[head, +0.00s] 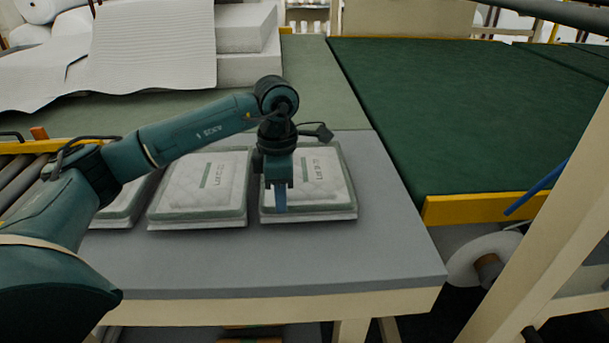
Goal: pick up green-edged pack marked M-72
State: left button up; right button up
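Three white quilted packs with green edges lie in a row on the grey table (390,250). The right pack (325,195) and the middle pack (200,190) each carry a green bar and dark lettering that is too small to read surely. The left pack (115,213) is partly hidden behind my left arm. My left gripper (281,208) points down over the left part of the right pack, its blue finger in front of the pack's top. The fingers are seen edge-on, so I cannot tell their opening or whether they touch. My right gripper is out of view.
A dark green conveyor belt (450,110) with a yellow end lies to the right. White wadding sheets (150,45) are stacked at the back left. A cream post (545,225) and a white roll (480,255) stand at right. The table's front strip is clear.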

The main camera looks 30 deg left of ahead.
pick_arm(q)
jog(key=shift+f, duration=0.8)
jog(key=shift+c, duration=0.3)
grip_shut()
